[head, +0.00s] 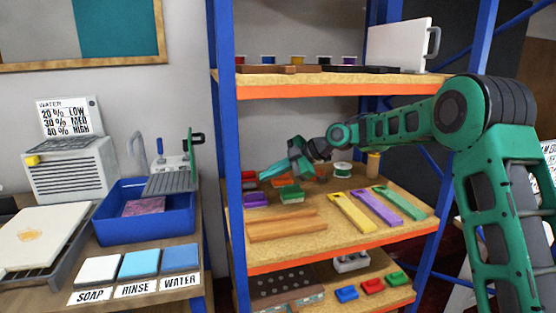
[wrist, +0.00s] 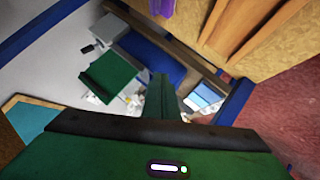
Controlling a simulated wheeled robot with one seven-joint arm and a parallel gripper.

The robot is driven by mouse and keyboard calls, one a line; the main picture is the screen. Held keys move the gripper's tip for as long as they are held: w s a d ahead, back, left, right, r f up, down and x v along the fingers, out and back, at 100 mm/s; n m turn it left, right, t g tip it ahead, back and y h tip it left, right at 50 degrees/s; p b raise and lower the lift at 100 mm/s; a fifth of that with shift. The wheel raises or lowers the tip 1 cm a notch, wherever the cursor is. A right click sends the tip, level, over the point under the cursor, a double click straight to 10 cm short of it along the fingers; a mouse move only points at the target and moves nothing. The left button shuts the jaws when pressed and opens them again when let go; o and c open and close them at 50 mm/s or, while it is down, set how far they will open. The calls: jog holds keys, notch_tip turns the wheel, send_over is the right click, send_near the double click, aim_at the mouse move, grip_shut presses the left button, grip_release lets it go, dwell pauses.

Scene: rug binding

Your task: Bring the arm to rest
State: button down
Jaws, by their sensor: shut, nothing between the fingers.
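My green arm reaches in from the right in the head view. My gripper (head: 272,173) is over the middle shelf (head: 290,258), pointing left. Its green fingers look closed and hold nothing. In the wrist view my gripper (wrist: 164,88) shows as a narrow green pair of fingers, together, with a bench far beyond. Small coloured blocks, one purple (head: 256,199) and one green (head: 290,193), lie on the shelf near and below the gripper. I cannot tell how much clearance there is.
A blue upright (head: 228,150) stands left of the gripper. The upper shelf (head: 300,84) is above the arm. Yellow, purple and green strips (head: 376,208) and wooden bars (head: 285,225) lie on the middle shelf. A blue basin (head: 145,222) is on the left bench.

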jog(key=s+d+f+m+h, duration=0.1)
jog(key=s+d+m+h, duration=0.2)
jog(key=s+d+m, duration=0.55)
jog(key=s+d+m+h, duration=0.25)
jog(key=s+d, duration=0.25)
jog(key=d, duration=0.8)
jog(key=s+d+f+m+h, duration=0.1)
jog(key=s+d+m+h, duration=0.5)
jog(key=d, duration=0.5)
jog(key=s+d+f+m+g, duration=0.1)
jog(key=s+d+f+m, duration=0.1)
jog(key=s, duration=0.8)
jog(key=s+d+f+m+g, duration=0.1)
jog(key=s+d+m, duration=0.4)
jog(key=s, duration=0.6)
jog(key=s+d+f+m+g, duration=0.1)
jog(key=s+d+f+m, duration=0.2)
jog(key=s, duration=0.7)
jog(key=d+m, duration=0.1)
jog(key=m, duration=0.1)
jog(key=shift+s+m+y, duration=0.35)
jog(key=shift+s+m, duration=0.05)
